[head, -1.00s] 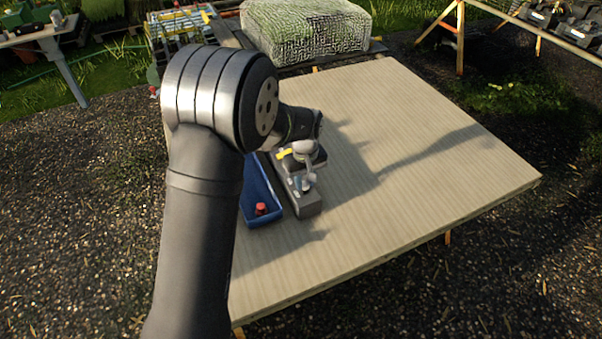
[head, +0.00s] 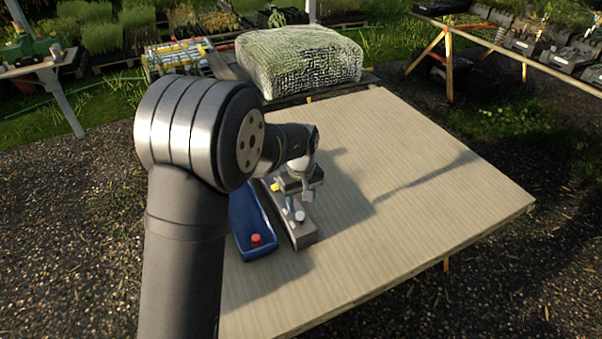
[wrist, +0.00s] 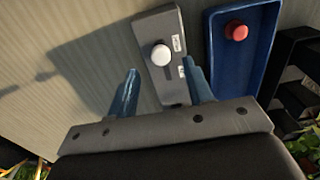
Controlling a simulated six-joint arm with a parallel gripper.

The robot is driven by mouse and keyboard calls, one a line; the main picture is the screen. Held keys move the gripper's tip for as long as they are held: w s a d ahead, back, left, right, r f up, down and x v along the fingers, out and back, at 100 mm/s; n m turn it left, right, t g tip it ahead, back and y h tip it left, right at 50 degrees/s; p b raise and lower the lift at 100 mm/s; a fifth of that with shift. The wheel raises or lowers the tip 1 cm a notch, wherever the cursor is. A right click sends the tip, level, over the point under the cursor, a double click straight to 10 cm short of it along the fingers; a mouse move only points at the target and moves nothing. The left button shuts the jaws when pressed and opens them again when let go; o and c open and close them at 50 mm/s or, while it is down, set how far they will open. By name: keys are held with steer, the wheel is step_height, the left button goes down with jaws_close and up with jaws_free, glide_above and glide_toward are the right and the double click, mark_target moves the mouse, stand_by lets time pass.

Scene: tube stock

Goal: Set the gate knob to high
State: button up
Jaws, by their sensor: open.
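A grey box (head: 303,234) lies on the table with a round white knob (head: 300,216) on its top. In the wrist view the knob (wrist: 160,55) sits on the box (wrist: 155,22), with small white labels (wrist: 177,44) beside it, too small to read. I take this knob for the gate knob. My gripper (wrist: 165,82) is open, its two blue fingers spread on either side of the lower part of the box. The knob lies beyond the fingertips, apart from them. In the head view my gripper (head: 298,197) is over the box, partly hidden by my arm.
A blue tray (head: 240,217) lies left of the box and holds a red knob-like piece (head: 256,239). The wooden table (head: 410,190) is bare to the right. A wrapped bale (head: 300,60) stands behind the table.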

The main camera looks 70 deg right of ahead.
mark_target(301, 214)
step_height(301, 214, up, 13)
steer(key=shift+f, duration=0.15)
steer(key=shift+f, duration=0.1)
step_height(301, 214, down, 17)
steer(key=shift+f, duration=0.15)
steer(key=shift+w, duration=0.1)
stand_by(0.6)
